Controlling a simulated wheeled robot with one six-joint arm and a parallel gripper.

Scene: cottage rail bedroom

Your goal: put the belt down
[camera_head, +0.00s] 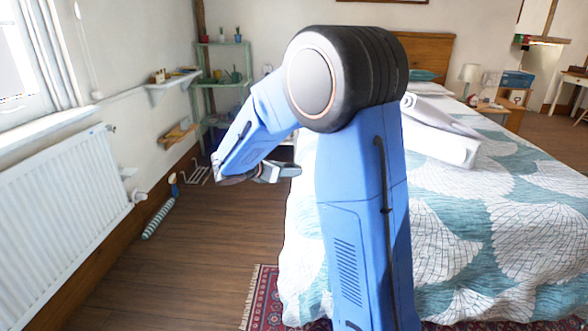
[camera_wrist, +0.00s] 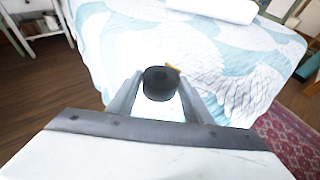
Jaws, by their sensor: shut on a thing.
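The belt (camera_wrist: 160,82) shows in the wrist view as a dark, rounded roll with a small yellowish part at its upper right edge. It sits between the two fingers of my gripper (camera_wrist: 160,98), which is shut on it. In the head view my gripper (camera_head: 280,172) is left of my blue arm column, in front of the near left side of the bed. I cannot make out the belt clearly there. The bed (camera_head: 470,235) has a teal and white patterned quilt, which lies behind the belt in the wrist view. The height of the belt over it is unclear.
A white rolled thing (camera_head: 440,138) lies on the bed. A white radiator (camera_head: 60,210) lines the left wall, with a striped roll (camera_head: 160,217) on the floor beside it. A patterned rug (camera_head: 262,300) lies by the bed. The wooden floor (camera_head: 190,270) at left is mostly clear.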

